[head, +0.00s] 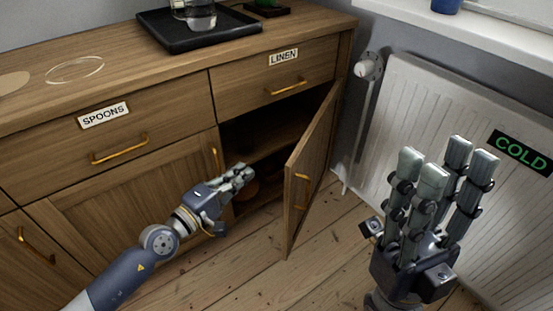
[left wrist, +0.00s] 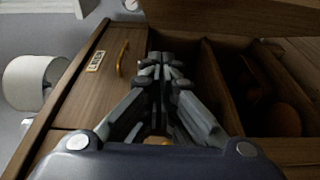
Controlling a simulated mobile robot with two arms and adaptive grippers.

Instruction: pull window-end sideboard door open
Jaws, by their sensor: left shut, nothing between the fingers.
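The window-end sideboard door (head: 318,150), below the LINEN drawer (head: 275,78), stands wide open, swung out on its right edge towards the radiator. My right gripper (head: 440,160) is open and empty, fingers up, in front of the radiator.
The sideboard top (head: 120,55) carries a black tray (head: 205,37) with a glass. The SPOONS drawer (head: 110,125) and the door below it are closed. A radiator (head: 415,100) with a COLD sign stands right. Bare floorboards (head: 240,270) lie in front. Shadowed objects sit inside the compartment.

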